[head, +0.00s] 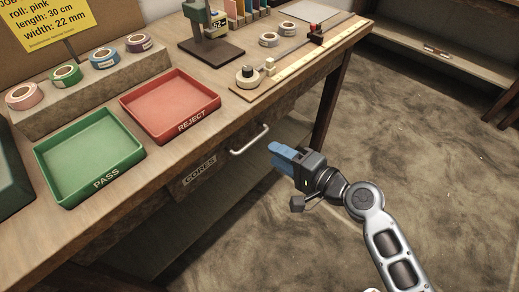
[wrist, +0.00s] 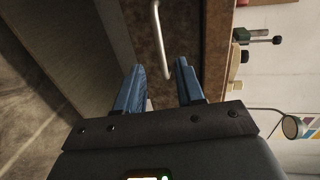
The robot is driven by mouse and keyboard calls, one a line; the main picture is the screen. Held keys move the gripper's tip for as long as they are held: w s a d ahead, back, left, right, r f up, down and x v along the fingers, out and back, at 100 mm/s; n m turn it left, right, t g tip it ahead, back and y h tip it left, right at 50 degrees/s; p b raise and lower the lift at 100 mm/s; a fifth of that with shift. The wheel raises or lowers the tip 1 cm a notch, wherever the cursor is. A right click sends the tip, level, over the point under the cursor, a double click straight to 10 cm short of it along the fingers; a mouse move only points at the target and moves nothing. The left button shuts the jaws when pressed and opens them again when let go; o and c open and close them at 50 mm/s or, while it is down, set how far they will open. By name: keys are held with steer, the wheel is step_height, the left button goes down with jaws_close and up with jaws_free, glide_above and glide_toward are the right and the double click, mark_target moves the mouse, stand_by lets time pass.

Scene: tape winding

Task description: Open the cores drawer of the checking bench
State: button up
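The cores drawer is in the front of the wooden checking bench, below the trays; its label CORES (head: 199,171) shows in the head view. The drawer front looks flush with the bench, so it appears shut. Its pale bar handle (head: 249,139) is right of the label. My gripper (head: 275,157) is just right of and in front of the handle, with its blue fingers pointing toward the bench. In the wrist view my gripper (wrist: 160,75) is open and empty, its fingers apart. The handle (wrist: 158,40) lies ahead of the gap between the fingertips; I see no contact.
A green PASS tray (head: 88,158) and a red REJECT tray (head: 170,104) sit on the bench top. Several tape rolls (head: 103,58) stand on a block behind them. A measuring board (head: 300,62) lies at the right. The floor (head: 430,150) right of the bench is clear.

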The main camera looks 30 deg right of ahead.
steer(key=x, duration=0.7)
steer(key=shift+w, duration=0.35)
steer(key=shift+a, duration=0.1)
jaws_close()
